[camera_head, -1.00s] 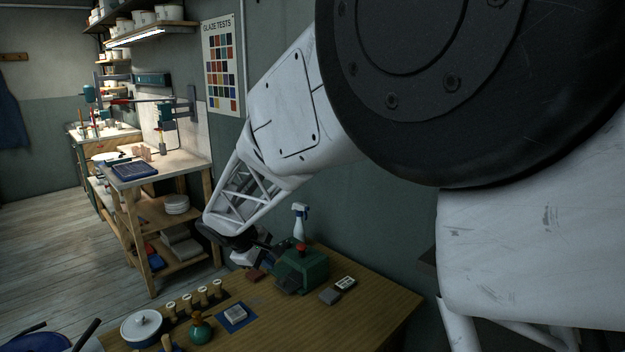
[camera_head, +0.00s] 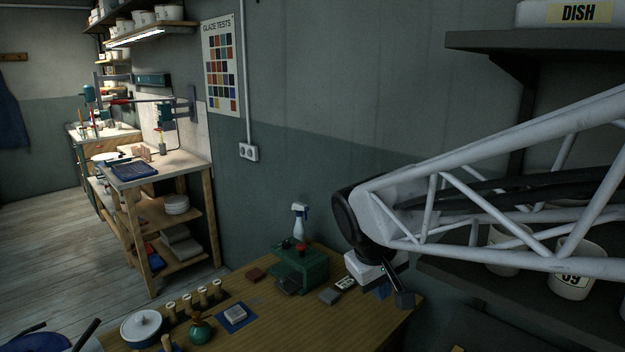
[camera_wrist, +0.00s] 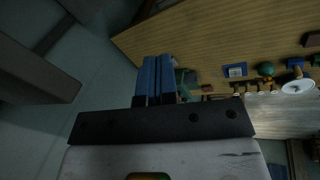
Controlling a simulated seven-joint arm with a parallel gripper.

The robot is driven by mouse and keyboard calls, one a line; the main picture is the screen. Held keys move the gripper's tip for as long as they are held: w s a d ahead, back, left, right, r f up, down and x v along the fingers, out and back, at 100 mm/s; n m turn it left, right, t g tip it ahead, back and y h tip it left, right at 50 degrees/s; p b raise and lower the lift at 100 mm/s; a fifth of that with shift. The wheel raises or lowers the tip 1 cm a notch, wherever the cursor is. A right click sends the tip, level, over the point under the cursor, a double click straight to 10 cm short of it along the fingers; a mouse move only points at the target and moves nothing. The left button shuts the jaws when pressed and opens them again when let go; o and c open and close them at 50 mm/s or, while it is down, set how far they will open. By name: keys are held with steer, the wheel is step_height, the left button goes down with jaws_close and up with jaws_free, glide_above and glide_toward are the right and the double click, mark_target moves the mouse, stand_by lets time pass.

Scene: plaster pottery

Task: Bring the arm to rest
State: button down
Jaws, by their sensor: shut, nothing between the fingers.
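My gripper (camera_head: 384,291) is over the right end of the wooden table (camera_head: 262,317), in front of the grey wall. In the wrist view its two blue fingers (camera_wrist: 156,66) lie side by side, shut, with nothing between them. My arm reaches in from the right edge of the head view. Whether the gripper touches the table edge cannot be told from the head view.
A dark shelf (camera_head: 560,40) and white buckets (camera_head: 572,275) are at the right.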

steer(key=s+d+m+y, duration=0.1)
steer(key=s+d+m, duration=0.1)
steer(key=s, duration=0.6)
steer(key=s+d+f+m+y, duration=0.1)
steer(key=s+d+m, duration=0.2)
steer(key=s, duration=0.5)
steer(key=shift+s+d+f+t, duration=0.2)
steer(key=shift+d+f+t, duration=0.1)
steer(key=shift+d, duration=0.35)
stand_by(0.5)
